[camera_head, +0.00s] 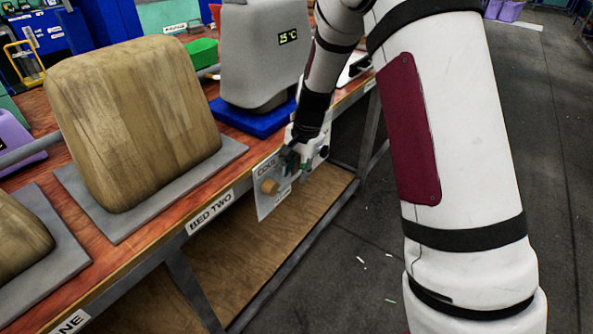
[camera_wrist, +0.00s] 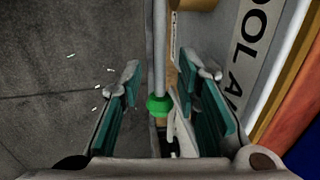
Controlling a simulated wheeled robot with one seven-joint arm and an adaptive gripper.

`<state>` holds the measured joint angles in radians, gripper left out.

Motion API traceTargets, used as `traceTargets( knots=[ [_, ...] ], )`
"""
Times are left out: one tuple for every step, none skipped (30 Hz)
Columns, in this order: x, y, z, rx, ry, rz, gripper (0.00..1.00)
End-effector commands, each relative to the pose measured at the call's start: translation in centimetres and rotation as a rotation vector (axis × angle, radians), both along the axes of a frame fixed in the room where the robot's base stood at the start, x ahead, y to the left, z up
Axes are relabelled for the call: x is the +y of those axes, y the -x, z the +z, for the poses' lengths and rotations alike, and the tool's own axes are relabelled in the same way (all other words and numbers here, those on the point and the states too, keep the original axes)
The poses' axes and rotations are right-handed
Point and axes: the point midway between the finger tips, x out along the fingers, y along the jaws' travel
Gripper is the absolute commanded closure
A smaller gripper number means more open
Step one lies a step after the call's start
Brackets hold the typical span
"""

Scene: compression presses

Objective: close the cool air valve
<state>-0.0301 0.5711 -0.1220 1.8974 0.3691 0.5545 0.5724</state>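The cool air panel is a grey plate (camera_head: 267,205) on the front edge of the bench, with a round tan knob (camera_head: 269,187). Its lettering, partly readable as "COOL A", shows in the wrist view beside the right finger (camera_wrist: 250,45). My gripper (camera_head: 298,160) is at the panel's right side and covers part of it. In the wrist view my gripper (camera_wrist: 167,85) is open, its teal pads apart. A grey rod with a green fitting (camera_wrist: 159,105) lies between the fingers, with visible gaps on both sides. The valve's exact position is hard to tell.
A wooden block (camera_head: 135,115) stands on a grey plate above the "BED TWO" label (camera_head: 210,212). A grey press head showing "15 °C" (camera_head: 262,50) stands on a blue base (camera_head: 250,118). A lower shelf (camera_head: 245,262) runs under the bench.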

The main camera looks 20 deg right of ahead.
Motion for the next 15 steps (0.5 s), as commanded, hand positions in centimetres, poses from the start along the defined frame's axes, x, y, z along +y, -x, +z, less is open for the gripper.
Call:
traceTargets(
  knots=[
    [0.01, 0.01, 0.01, 0.0, 0.0, 0.0, 0.7],
    [0.01, 0.01, 0.02, 0.0, 0.0, 0.0, 0.7],
    [0.01, 0.01, 0.02, 0.0, 0.0, 0.0, 0.7],
    [0.01, 0.0, 0.02, 0.0, 0.0, 0.0, 0.7],
    [0.01, 0.0, 0.03, 0.0, 0.0, 0.0, 0.77],
    [0.01, 0.0, 0.03, 0.0, 0.0, 0.0, 0.86],
    [0.01, 0.0, 0.03, 0.0, 0.0, 0.0, 0.93],
    [0.01, 0.0, 0.03, 0.0, 0.0, 0.0, 1.0],
    [0.01, 0.0, 0.03, 0.0, 0.0, 0.0, 1.0],
    [0.01, 0.0, 0.03, 0.0, 0.0, 0.0, 1.0],
    [0.01, 0.0, 0.03, 0.0, 0.0, 0.0, 1.0],
    [0.01, 0.0, 0.04, 0.0, 0.0, 0.0, 1.0],
    [0.01, 0.0, 0.04, 0.0, 0.0, 0.001, 1.0],
    [0.02, 0.01, 0.04, 0.0, 0.0, 0.001, 1.0],
    [0.01, 0.0, 0.03, 0.001, -0.001, 0.0, 1.0]
  ],
)
